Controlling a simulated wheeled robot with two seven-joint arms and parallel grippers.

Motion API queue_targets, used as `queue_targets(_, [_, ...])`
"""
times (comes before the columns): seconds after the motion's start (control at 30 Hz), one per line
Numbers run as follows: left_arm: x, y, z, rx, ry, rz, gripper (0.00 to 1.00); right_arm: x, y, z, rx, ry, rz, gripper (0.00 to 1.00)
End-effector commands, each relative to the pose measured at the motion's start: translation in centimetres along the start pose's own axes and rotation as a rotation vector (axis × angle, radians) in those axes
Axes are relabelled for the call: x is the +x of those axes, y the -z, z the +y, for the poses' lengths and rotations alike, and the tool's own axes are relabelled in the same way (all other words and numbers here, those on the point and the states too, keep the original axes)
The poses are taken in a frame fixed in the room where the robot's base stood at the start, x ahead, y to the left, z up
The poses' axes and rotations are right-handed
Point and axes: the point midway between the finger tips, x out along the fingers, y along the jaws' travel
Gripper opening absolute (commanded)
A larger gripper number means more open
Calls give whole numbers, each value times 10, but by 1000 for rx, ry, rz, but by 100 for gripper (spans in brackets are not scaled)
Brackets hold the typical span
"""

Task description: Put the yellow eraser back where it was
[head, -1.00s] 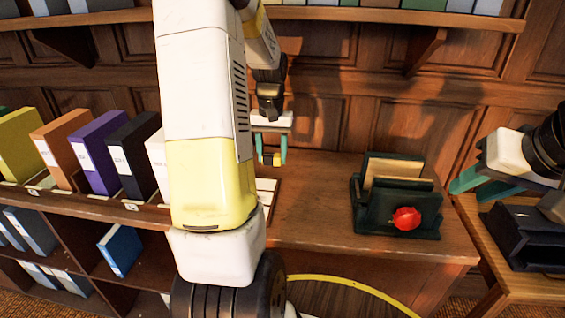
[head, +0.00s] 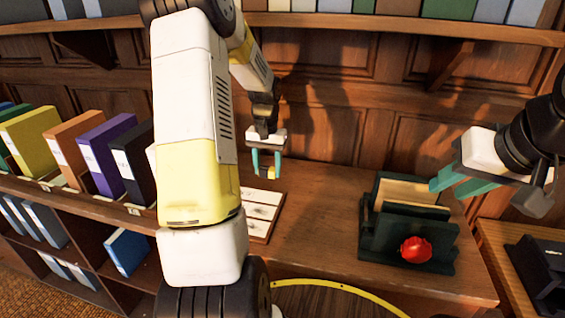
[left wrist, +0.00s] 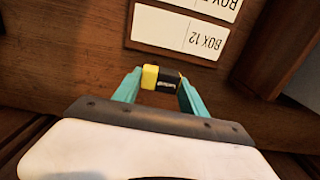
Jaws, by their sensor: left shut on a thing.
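The yellow eraser (head: 270,172) is between the teal fingertips of my left gripper (head: 266,168), held in the air. In the left wrist view the eraser (left wrist: 150,77) shows a yellow end and a black sleeve with small lettering. The left gripper (left wrist: 161,82) is shut on it there, one finger at each end. A wooden board with white label cards (head: 250,219) lies on the desk below the gripper in the head view. One card (left wrist: 180,30) reads "BOX 12". My right gripper (head: 460,182) is empty, its teal fingers apart, at the right above the desk's end.
A dark green holder (head: 375,243) with tan contents and a red flower-like object (head: 416,249) stands on the right of the desk (head: 325,225). Binders (head: 70,140) line the left shelf. A wood-panelled wall is behind. The desk middle is clear.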

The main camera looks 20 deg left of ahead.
Motion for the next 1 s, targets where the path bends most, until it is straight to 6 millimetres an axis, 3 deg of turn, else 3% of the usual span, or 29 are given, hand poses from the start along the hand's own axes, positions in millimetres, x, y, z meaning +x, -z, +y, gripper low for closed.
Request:
queue_targets(0.13, [2, 24, -8, -1, 0, 1, 11, 0, 0, 0, 0, 0, 0, 33])
queue_targets(0.37, [4, 39, -13, -2, 0, 0, 11, 0, 0, 0, 0, 0, 0, 33])
queue_targets(0.6, [38, 38, -13, 0, -1, -2, 11, 0, 0, 0, 0, 0, 0, 33])
queue_targets(0.97, [42, 38, -13, 0, 0, 0, 11, 0, 0, 0, 0, 0, 0, 33])
queue_targets(1.0, [42, 38, -13, 0, 0, 0, 55, 0, 0, 0, 0, 0, 0, 33])
